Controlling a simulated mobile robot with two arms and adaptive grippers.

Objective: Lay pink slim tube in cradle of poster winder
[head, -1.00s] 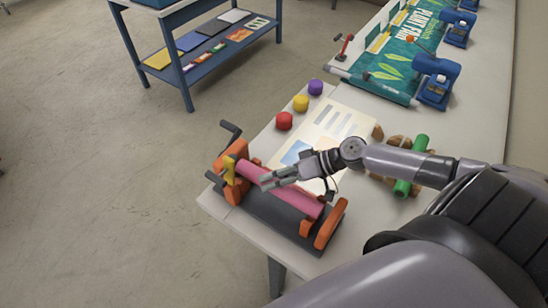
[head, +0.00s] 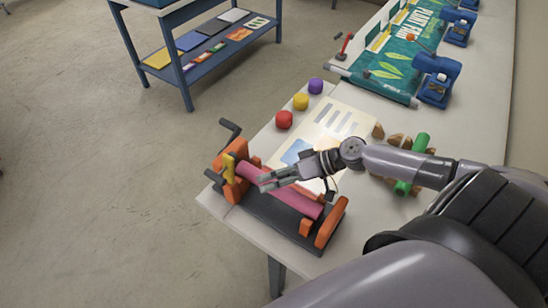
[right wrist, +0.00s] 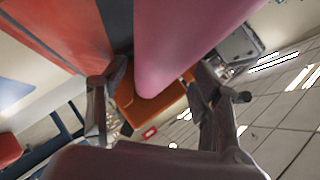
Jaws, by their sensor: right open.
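The poster winder (head: 262,212) stands at the table's near left end, with a dark base, orange end blocks, a yellow part and a dark crank. The pink slim tube (head: 300,203) lies lengthwise in it between the end blocks, and appears to rest low in the cradle. My right gripper (head: 263,184) is over the tube's middle with its fingers spread. In the right wrist view, the open fingers (right wrist: 160,88) stand either side of the pink tube (right wrist: 185,45), apart from it. My left gripper is not in view.
Red (head: 284,119), yellow (head: 300,102) and purple (head: 316,86) round pieces line the table's edge beside a printed sheet (head: 335,125). A green tube (head: 412,165) lies on brown supports beneath my right arm. A blue cart (head: 190,75) stands across open floor.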

